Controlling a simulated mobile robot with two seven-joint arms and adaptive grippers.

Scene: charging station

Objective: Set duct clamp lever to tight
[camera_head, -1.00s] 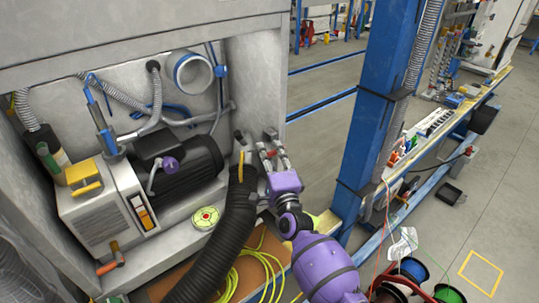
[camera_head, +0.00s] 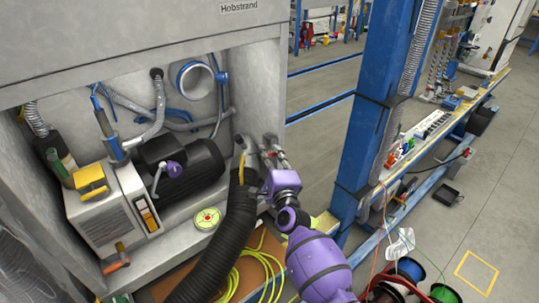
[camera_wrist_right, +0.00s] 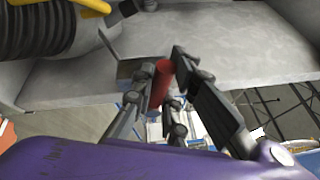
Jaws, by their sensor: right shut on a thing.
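A red lever handle (camera_wrist_right: 160,84) stands between the dark fingers of my right gripper in the right wrist view, beside a grey metal plate (camera_wrist_right: 133,66). My right gripper (camera_wrist_right: 166,68) is shut on this red handle. In the head view my right gripper (camera_head: 272,148) is at the right front edge of the machine opening, where its fingers hide most of the handle. The black ribbed duct (camera_head: 228,232), with a yellow part (camera_head: 243,160) at its upper end, is just left of the gripper. My left gripper is not in view.
The grey cabinet wall (camera_head: 258,95) rises close behind the gripper. A black motor (camera_head: 195,165) sits inside the opening. A blue post (camera_head: 375,100) stands to the right. A yellow cable (camera_head: 262,262) lies coiled below, and cable spools (camera_head: 411,268) stand at lower right.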

